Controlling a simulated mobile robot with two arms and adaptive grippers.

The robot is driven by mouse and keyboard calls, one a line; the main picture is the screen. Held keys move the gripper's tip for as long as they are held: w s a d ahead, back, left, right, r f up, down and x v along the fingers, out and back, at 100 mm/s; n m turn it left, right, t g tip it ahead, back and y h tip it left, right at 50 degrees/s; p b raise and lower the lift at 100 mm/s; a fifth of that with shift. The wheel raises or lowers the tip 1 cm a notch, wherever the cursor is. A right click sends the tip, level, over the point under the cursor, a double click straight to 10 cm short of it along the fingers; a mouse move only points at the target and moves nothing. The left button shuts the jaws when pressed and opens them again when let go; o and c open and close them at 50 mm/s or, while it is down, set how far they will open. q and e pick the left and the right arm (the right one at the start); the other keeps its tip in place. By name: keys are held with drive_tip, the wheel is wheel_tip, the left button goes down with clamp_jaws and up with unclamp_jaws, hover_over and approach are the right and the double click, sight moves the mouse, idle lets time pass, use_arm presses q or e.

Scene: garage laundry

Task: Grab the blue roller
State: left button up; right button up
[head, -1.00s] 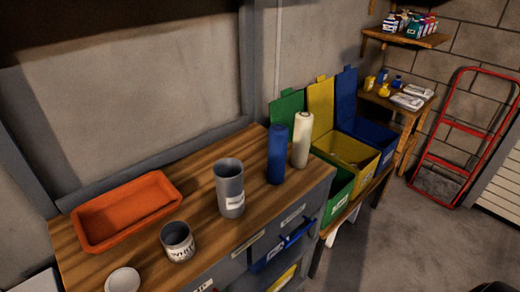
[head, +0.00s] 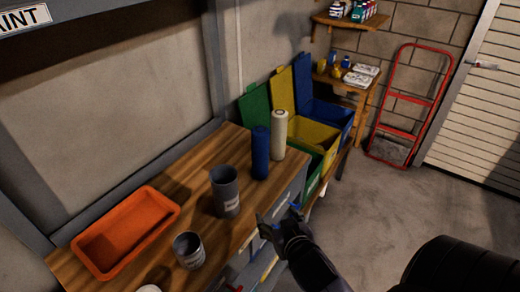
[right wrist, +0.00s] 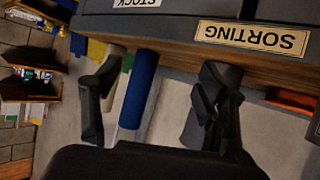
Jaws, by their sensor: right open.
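The blue roller (head: 260,152) stands upright on the wooden workbench top (head: 165,172), near its right end. It also shows in the right wrist view (right wrist: 138,90), between the fingers in the picture but beyond them. A cream roller (head: 279,133) stands just right of it. My right gripper (head: 277,222) is open and empty, in front of the bench edge and below the blue roller in the head view. Its two fingers show in the right wrist view (right wrist: 155,112). My left gripper is not in view.
A grey cup (head: 225,190) stands left of the blue roller, with a paint can (head: 188,250) and an orange tray (head: 125,232) farther left. Green, yellow and blue bins (head: 325,140) stand beyond the bench. A red hand truck (head: 409,105) leans at the back wall.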

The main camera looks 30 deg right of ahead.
sight(263, 138)
drive_tip(key=w+d+r+t+h, duration=0.1)
drive_tip(key=w+r+t, duration=0.15)
drive_tip(key=r, duration=0.25)
drive_tip(key=w+d+r+t, duration=0.2)
drive_tip(key=r+t, duration=0.1)
drive_tip(key=r, duration=0.2)
drive_tip(key=p+x, duration=0.1)
drive_tip(key=x, duration=0.2)
drive_tip(key=p+x, duration=0.1)
drive_tip(key=x, duration=0.3)
drive_tip(key=p+x, duration=0.1)
drive_tip(key=x, duration=0.2)
drive_tip(key=shift+w+a+r+p, duration=0.15)
drive_tip(key=shift+w+r+p, duration=0.15)
drive_tip(key=shift+r, duration=0.05)
drive_tip(key=shift+w, duration=0.45)
drive_tip(key=shift+w+d+r+p, duration=0.1)
drive_tip(key=shift+w+d+p, duration=0.15)
drive_tip(key=shift+p, duration=0.05)
drive_tip(key=shift+w+d+r+p, duration=0.3)
drive_tip(key=shift+w+r+p, duration=0.05)
drive_tip(key=shift+w+p, duration=0.15)
drive_tip(key=shift+w+d+r+p, duration=0.25)
drive_tip(key=shift+w+r+p, duration=0.15)
drive_tip(key=shift+w, duration=0.1)
drive_tip(key=shift+w+d+f, duration=0.15)
drive_tip(key=shift+w, duration=0.3)
drive_tip(key=shift+w+d+f, duration=0.15)
drive_tip(key=shift+w, duration=0.65)
